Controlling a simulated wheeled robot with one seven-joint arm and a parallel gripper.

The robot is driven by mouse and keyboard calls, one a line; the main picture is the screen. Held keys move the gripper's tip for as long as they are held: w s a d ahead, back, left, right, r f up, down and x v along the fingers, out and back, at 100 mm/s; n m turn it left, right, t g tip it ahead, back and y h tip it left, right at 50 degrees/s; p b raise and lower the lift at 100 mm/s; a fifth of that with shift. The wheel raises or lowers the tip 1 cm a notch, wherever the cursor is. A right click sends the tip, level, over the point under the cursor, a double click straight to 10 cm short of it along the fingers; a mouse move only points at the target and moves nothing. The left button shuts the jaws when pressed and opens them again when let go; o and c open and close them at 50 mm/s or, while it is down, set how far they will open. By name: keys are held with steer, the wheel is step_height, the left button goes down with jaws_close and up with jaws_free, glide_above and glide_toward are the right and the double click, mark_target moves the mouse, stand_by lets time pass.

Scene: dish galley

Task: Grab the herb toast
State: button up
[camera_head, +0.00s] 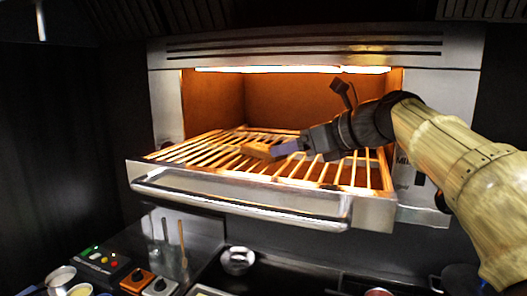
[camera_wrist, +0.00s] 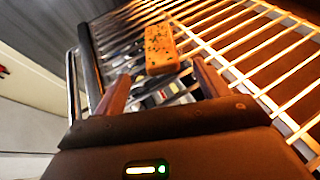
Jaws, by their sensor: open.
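The herb toast (camera_wrist: 159,49), a browned slab with dark green flecks, lies on the wire rack (camera_wrist: 245,40) of the grill. In the head view the toast (camera_head: 262,151) sits near the middle of the rack (camera_head: 205,150), just left of my gripper's tips. My gripper (camera_head: 296,146) reaches in from the right, low over the bars. In the wrist view my gripper (camera_wrist: 163,82) is open, with one finger on each side of the toast's near end. The toast extends out beyond the fingertips. Whether the fingers touch it cannot be told.
The grill's hood (camera_head: 320,50) glows above the rack, leaving limited height. A metal handle bar (camera_head: 240,200) runs along the rack's front edge. Below are a small metal bowl (camera_head: 237,260), a control box with lit buttons (camera_head: 97,262) and utensils in a container (camera_head: 170,250).

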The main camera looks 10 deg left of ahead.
steer(key=p+x, duration=0.2)
steer(key=x, duration=0.3)
steer(key=shift+w+f, duration=0.2)
steer(key=shift+s, duration=0.1)
steer(key=c, duration=1.1)
steer(key=shift+r, duration=0.15)
steer(key=shift+c, duration=0.2)
step_height(320, 180, up, 10)
steer(key=shift+f+p, duration=0.1)
steer(key=shift+p, duration=0.7)
